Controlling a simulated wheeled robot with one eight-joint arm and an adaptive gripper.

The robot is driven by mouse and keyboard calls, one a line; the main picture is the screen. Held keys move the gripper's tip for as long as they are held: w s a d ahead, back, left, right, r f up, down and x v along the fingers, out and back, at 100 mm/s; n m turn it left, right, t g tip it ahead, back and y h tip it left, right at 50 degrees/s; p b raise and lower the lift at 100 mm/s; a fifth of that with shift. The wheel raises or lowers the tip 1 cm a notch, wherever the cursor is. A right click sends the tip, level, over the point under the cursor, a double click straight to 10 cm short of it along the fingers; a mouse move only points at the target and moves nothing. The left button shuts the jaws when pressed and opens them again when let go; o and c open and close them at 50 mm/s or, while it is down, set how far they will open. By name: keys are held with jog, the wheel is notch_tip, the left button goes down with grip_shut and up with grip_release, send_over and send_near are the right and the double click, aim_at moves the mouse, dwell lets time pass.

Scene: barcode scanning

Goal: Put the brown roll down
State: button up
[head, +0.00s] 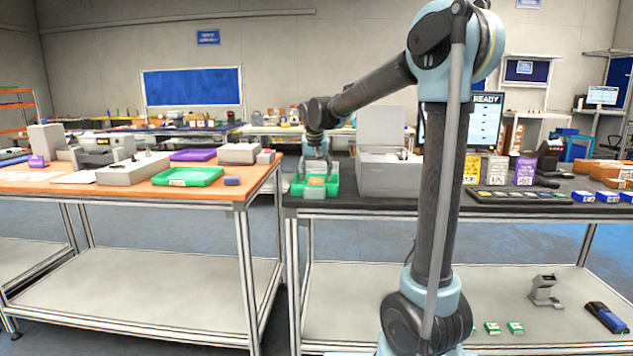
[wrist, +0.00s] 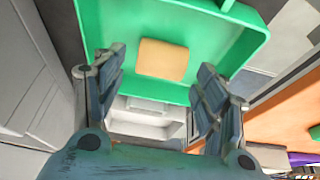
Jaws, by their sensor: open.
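The brown roll (head: 317,180) lies in a green tray (head: 300,191) at the left end of the dark table. In the wrist view the roll (wrist: 163,60) is a tan block shape on the green tray floor (wrist: 110,35). My gripper (head: 318,168) is above the tray. In the wrist view its two fingers (wrist: 163,72) are spread wide, one to each side of the roll, and nothing is between them. I cannot tell the exact height of the fingertips above the roll.
A grey box-shaped machine (head: 388,176) stands right beside the tray. The orange table (head: 130,187), with another green tray (head: 188,177), is to the left across a narrow gap. A monitor (head: 487,122), labelled cards and small boxes fill the dark table's right side.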

jog(key=v, duration=0.9)
jog(key=s+d+f+g, duration=0.1)
jog(key=s+d+f, duration=0.4)
jog(key=s+d, duration=0.35)
jog(key=s+d+f, duration=0.5)
jog(key=s+d, duration=0.3)
jog(key=s, duration=0.1)
jog(key=s+d+f, duration=0.3)
jog(key=s+f, duration=0.5)
jog(key=s, duration=0.1)
jog(key=s+d+f+g, duration=0.1)
jog(key=s+d+f, duration=0.3)
jog(key=s+f, duration=0.5)
jog(key=shift+s+d+f+n, duration=0.25)
jog(key=shift+s+d+n, duration=0.1)
jog(key=shift+s, duration=0.1)
jog(key=shift+w, duration=0.1)
